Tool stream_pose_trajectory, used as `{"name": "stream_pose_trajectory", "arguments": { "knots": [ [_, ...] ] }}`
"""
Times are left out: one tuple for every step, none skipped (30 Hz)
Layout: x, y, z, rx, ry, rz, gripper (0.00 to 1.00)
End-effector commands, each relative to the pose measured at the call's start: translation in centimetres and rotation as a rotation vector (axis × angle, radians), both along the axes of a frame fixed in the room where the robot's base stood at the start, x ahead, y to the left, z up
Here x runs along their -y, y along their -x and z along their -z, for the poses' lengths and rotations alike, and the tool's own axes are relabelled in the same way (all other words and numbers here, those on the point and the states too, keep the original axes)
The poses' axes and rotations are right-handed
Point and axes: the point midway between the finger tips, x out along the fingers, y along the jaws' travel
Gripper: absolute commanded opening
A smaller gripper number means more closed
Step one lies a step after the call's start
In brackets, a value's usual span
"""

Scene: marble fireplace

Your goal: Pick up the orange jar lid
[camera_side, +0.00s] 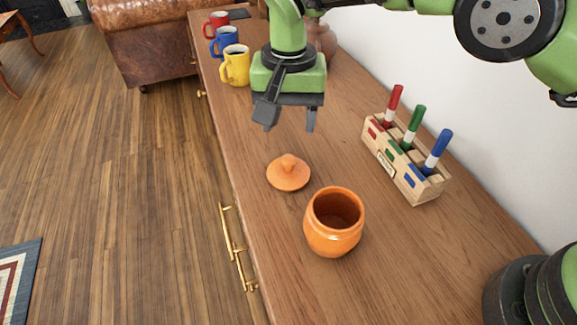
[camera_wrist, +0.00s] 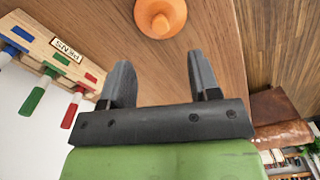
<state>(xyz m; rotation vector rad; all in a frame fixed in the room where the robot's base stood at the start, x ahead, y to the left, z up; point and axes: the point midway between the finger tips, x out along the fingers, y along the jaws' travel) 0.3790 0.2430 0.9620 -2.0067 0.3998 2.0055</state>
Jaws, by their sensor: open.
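The orange jar lid (camera_side: 289,174) lies flat on the wooden cabinet top with its round knob up. In the wrist view the lid (camera_wrist: 160,17) is at the top edge, partly cut off, beyond and between my fingers. The orange jar (camera_side: 334,224) stands upright and uncovered just in front and to the right of the lid in the side view. My gripper (camera_side: 290,116) is open and empty, above the cabinet top and behind the lid in the side view. Its two dark fingers (camera_wrist: 161,82) are spread apart in the wrist view, not touching the lid.
A wooden pen holder (camera_side: 407,161) with red, green and blue markers stands right of the lid by the white wall. Red, blue and yellow mugs (camera_side: 236,66) line the far left. A brown pot (camera_side: 318,40) stands behind my gripper. The cabinet's left edge is near the lid.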

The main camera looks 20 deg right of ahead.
Motion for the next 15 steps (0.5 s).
{"name": "stream_pose_trajectory", "arguments": {
  "knots": [
    [0.0, 0.1, 0.8, -0.003, 0.003, 0.000, 0.56],
    [0.0, 0.1, 1.3, -0.006, 0.003, 0.001, 0.56],
    [0.0, 0.1, 1.9, -0.005, 0.002, 0.001, 0.56],
    [0.0, 0.1, 2.4, -0.004, 0.003, 0.000, 0.56],
    [0.0, 0.1, 2.9, -0.005, 0.003, 0.000, 0.56],
    [0.0, 0.0, 3.3, -0.003, 0.002, 0.000, 0.56],
    [0.0, 0.0, 3.7, -0.003, 0.002, 0.000, 0.56],
    [0.0, 0.0, 3.9, -0.004, 0.002, 0.001, 0.56],
    [0.0, 0.0, 4.2, -0.003, 0.001, 0.001, 0.56],
    [0.0, 0.0, 4.4, -0.002, 0.000, 0.001, 0.56],
    [0.0, 0.0, 4.6, -0.001, 0.001, 0.001, 0.56],
    [0.0, 0.0, 5.0, -0.002, 0.000, 0.001, 0.56],
    [0.0, 0.0, 5.4, -0.003, 0.001, 0.001, 0.56],
    [0.1, 0.0, 5.8, -0.003, 0.001, 0.001, 0.56],
    [0.1, -0.1, 6.5, -0.003, 0.001, 0.000, 0.56]
  ]
}}
